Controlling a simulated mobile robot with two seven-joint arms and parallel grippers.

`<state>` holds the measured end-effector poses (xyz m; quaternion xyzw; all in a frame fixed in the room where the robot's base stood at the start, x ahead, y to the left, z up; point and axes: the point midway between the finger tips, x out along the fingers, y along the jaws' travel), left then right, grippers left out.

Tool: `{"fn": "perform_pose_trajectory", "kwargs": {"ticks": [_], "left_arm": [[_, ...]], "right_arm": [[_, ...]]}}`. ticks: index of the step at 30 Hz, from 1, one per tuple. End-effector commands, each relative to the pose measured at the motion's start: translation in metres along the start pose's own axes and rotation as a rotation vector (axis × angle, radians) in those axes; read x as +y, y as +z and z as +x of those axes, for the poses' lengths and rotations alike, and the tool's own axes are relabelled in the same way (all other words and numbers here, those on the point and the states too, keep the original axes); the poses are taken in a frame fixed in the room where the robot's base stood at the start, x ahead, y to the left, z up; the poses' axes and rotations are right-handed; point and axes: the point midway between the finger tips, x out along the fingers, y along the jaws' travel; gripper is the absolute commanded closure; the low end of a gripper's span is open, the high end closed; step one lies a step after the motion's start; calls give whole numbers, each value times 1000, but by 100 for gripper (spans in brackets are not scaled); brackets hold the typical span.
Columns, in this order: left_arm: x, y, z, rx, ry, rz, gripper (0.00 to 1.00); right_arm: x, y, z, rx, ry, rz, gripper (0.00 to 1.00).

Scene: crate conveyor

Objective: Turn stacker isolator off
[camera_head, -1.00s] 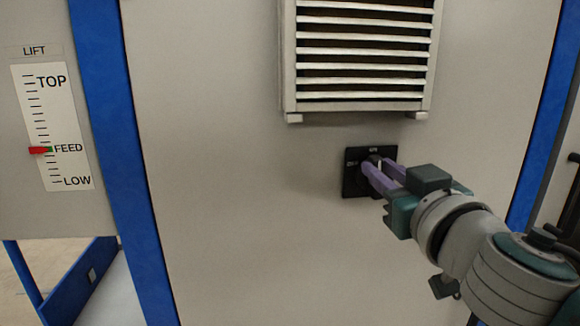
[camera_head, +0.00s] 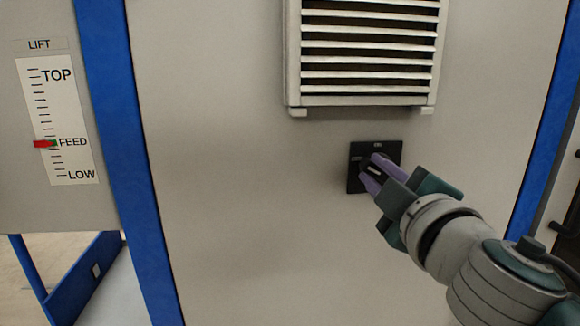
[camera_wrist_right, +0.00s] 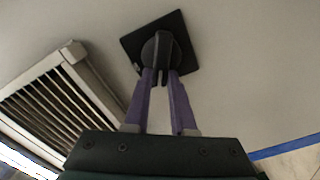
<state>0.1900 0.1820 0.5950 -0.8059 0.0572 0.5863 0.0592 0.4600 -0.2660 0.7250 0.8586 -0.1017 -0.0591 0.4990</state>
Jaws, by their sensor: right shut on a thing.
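The stacker isolator is a black square plate (camera_head: 356,178) with a rotary knob (camera_wrist_right: 157,50), mounted on the grey panel below the vent. The plate has small light markings at its top and left, too small to read surely. My right gripper (camera_head: 372,170) reaches in from the right, its purple fingers closed on the knob. In the right wrist view the two fingertips (camera_wrist_right: 160,74) sit on either side of the knob's grip bar. The fingers hide part of the knob in the head view. My left gripper is not in view.
A louvred vent (camera_head: 366,50) sticks out just above the isolator. Blue frame posts (camera_head: 118,130) flank the grey panel. At the left is a LIFT scale (camera_head: 60,120) with a red pointer (camera_head: 43,144) near FEED. The panel left of the isolator is bare.

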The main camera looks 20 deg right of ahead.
Motion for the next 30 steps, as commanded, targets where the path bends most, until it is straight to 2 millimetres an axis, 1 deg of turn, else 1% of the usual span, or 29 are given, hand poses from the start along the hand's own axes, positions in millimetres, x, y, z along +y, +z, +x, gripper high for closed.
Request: {"fn": "perform_pose_trajectory", "kwargs": {"ticks": [6,15,23,30], "left_arm": [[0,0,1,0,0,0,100],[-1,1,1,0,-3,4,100],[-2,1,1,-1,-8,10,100],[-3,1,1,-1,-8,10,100]], "right_arm": [[-4,0,0,0,0,-195,100],[-8,1,0,1,0,-401,100],[-9,2,0,0,0,-494,100],[-10,2,0,0,0,-519,100]]}}
